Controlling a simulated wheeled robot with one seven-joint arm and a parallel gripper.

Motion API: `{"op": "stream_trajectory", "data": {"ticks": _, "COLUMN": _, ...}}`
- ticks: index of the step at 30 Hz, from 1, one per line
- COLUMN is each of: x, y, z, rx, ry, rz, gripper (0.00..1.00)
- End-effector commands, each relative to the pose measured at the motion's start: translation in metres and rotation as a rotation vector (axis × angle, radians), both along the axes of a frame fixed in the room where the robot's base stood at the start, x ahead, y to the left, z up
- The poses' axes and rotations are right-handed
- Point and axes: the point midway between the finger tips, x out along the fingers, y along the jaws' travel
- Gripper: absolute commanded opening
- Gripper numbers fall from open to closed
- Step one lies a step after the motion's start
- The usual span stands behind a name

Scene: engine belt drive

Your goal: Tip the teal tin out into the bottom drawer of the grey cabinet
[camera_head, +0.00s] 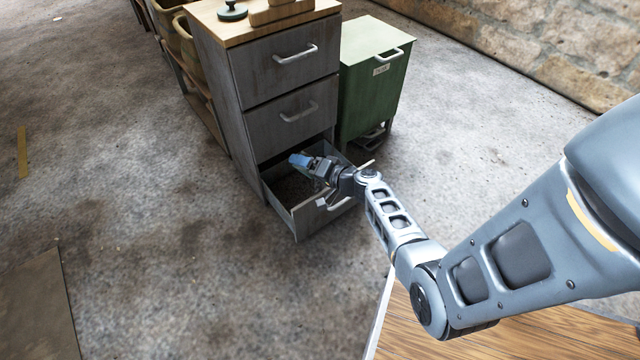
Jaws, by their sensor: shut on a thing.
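The grey cabinet (240,95) stands at the upper middle, with its bottom drawer (281,210) pulled out and its two upper drawers shut. My gripper (311,163) reaches over the open bottom drawer from the right. It is shut on a small blue-teal thing, which looks like the teal tin (299,159), held above the drawer near its back. The tin looks tilted, lying about level, but its mouth and contents are too small to make out. My gripper and arm hide part of the drawer's inside and front.
A green cabinet (370,100) with a label stands close to the grey cabinet's right. A wooden top (235,28) with a dark round lidded item (232,11) covers the grey cabinet. A wooden surface (480,335) lies at lower right. The floor left of the drawer is clear.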

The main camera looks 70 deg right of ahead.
Motion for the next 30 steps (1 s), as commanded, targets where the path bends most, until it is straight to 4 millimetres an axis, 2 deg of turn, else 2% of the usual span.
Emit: {"op": "stream_trajectory", "data": {"ticks": 30, "x": -0.0004, "y": -0.0027, "z": -0.0049, "rx": 0.103, "ry": -0.031, "rz": -0.001, "gripper": 0.38}}
